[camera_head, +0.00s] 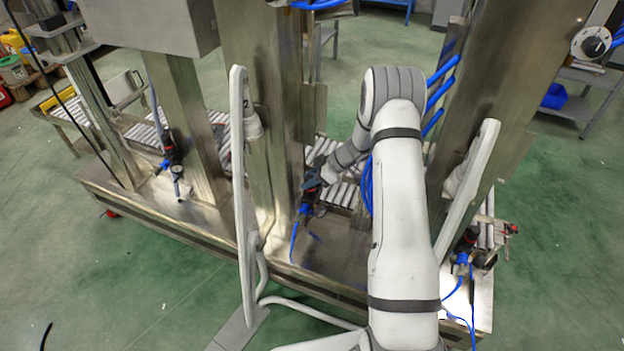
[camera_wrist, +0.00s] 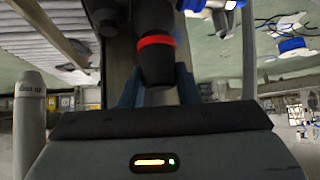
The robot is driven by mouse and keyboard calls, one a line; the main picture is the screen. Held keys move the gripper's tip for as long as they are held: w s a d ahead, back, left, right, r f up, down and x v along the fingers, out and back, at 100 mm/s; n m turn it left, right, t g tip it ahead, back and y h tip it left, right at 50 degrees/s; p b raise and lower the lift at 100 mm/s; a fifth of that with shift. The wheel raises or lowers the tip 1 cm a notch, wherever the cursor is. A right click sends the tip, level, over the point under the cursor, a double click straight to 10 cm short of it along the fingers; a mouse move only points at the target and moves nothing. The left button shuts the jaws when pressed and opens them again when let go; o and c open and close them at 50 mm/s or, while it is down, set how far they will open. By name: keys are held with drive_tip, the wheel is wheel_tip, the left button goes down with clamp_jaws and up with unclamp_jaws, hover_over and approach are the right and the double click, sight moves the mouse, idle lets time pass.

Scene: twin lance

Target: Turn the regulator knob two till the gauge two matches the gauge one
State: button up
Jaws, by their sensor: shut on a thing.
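A black regulator knob (camera_wrist: 157,63) with a red ring sits between the two fingers of my gripper (camera_wrist: 156,84) in the wrist view. The gripper is shut on this knob. In the head view my gripper (camera_head: 318,177) is at the middle regulator (camera_head: 306,194), beside a steel post; the fingers and knob are small and partly covered there. Another regulator (camera_head: 172,156) with a small pale gauge (camera_head: 176,169) stands on the left. A third regulator (camera_head: 466,243) is at the right.
Steel posts (camera_head: 272,120) stand close on both sides of my arm. Blue hoses (camera_head: 294,240) hang by the regulators. A roller conveyor (camera_head: 345,194) runs behind. A steel base ledge (camera_head: 335,262) lies below. Green floor (camera_head: 120,285) is open in front.

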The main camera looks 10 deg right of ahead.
drive_tip(key=shift+s+a+f, duration=0.1)
drive_tip(key=shift+s+a, duration=0.05)
drive_tip(key=shift+s, duration=0.05)
idle(0.3)
drive_tip(key=o, duration=1)
drive_tip(key=shift+w, duration=0.1)
drive_tip(key=shift+d+r, duration=0.25)
drive_tip(key=shift+r, duration=0.05)
drive_tip(key=v, duration=0.7)
drive_tip(key=shift+d, duration=0.1)
drive_tip(key=shift+c, duration=0.3)
